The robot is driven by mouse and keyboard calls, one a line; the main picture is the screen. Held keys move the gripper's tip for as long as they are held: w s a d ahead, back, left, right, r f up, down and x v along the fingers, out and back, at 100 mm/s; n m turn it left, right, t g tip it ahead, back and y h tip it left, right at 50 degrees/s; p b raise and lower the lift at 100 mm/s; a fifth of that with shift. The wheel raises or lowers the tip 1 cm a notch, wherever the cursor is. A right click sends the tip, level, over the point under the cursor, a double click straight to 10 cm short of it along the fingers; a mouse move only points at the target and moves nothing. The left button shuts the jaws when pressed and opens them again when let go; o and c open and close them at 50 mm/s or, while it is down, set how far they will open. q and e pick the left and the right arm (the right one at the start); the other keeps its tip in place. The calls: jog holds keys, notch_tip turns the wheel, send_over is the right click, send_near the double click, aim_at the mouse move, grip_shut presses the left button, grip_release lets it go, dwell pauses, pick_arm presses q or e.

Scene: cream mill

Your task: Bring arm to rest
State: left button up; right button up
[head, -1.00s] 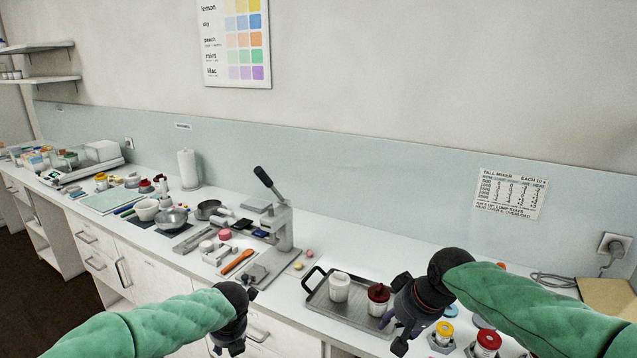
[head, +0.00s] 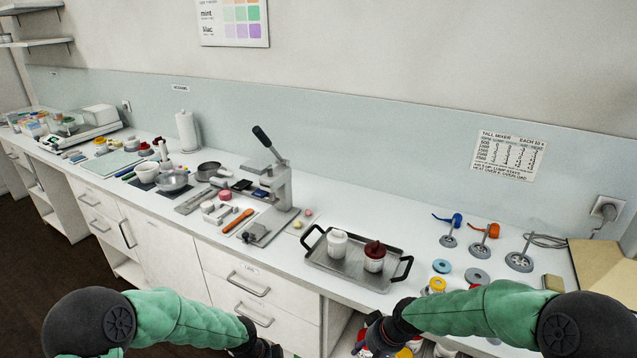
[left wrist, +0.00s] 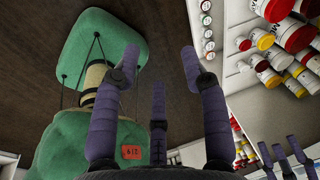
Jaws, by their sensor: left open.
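My left gripper (head: 262,348) is at the bottom edge of the head view, low in front of the drawers and mostly cut off. In the left wrist view its purple fingers (left wrist: 158,62) are spread apart with nothing between them. My right gripper (head: 372,337) is low in front of the counter's front edge, below the tray, in the head view. Its purple fingers (left wrist: 280,157) also show at the lower right of the left wrist view. Whether they are open or shut is unclear.
A dark-handled tray (head: 325,262) holds a white jar (head: 337,243) and a red-lidded jar (head: 374,258) on the counter. A lever press (head: 277,187) stands left of it. Several jars (left wrist: 290,35) with red and yellow lids fill the shelves beside my left gripper.

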pick_arm(q)
jog(key=s+d+f+n+h, duration=0.1)
jog(key=s+f+n, duration=0.6)
jog(key=n, duration=0.5)
jog(key=s+d+f+n+g+h, duration=0.1)
jog(key=s+d+f+n, duration=0.1)
jog(key=s+f+n, duration=0.6)
jog(key=s+n, duration=0.4)
pick_arm(e)
jog(key=s+a+f+m+g, duration=0.2)
jog(key=s+a+f, duration=0.1)
jog(key=s+f, duration=1.8)
jog(key=shift+s+f+y, duration=0.15)
jog(key=shift+f+y, duration=0.15)
jog(key=shift+f, duration=0.2)
pick_arm(q)
jog(key=shift+d, duration=0.1)
